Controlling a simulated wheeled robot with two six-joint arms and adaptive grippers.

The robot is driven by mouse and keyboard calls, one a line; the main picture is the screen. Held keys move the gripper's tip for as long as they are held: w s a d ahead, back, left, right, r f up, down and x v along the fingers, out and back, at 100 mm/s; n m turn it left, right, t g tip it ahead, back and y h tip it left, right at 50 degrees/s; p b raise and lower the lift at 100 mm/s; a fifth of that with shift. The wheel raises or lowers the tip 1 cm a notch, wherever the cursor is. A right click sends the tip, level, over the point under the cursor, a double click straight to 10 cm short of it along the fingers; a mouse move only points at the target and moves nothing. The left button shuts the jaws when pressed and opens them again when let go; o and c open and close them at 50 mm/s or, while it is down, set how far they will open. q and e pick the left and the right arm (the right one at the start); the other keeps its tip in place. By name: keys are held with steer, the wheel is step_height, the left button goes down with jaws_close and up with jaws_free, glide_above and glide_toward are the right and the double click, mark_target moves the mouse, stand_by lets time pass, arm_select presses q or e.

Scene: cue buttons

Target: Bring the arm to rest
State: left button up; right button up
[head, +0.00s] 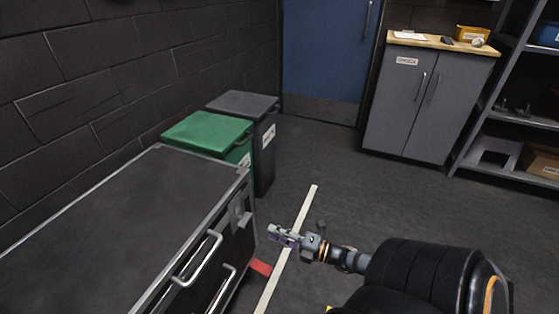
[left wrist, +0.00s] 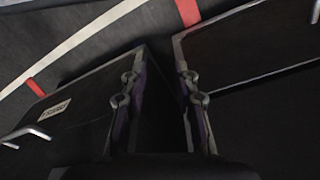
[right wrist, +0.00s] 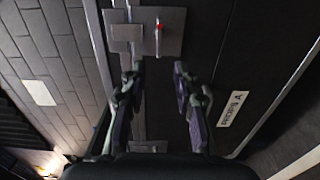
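My right gripper (head: 283,236) reaches in from the lower right in the head view, over the floor beside the long dark case. In the right wrist view its two fingers (right wrist: 159,78) stand apart with nothing between them. Beyond them a grey metal plate (right wrist: 170,42) carries a small red-tipped part (right wrist: 159,27). My left gripper is outside the head view. In the left wrist view its two fingers (left wrist: 159,82) are spread and empty, with dark case-like surfaces beyond. I see no clear cue button in the head view.
A long dark case (head: 110,220) with metal handles fills the lower left. Green (head: 205,133) and grey (head: 243,103) bins stand behind it. A grey cabinet (head: 420,105) and shelves (head: 510,140) stand at the right. The floor (head: 330,165) between is clear, with a pale stripe (head: 300,215).

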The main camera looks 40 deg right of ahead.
steer(key=shift+s+d, duration=0.25)
steer(key=shift+s, duration=0.25)
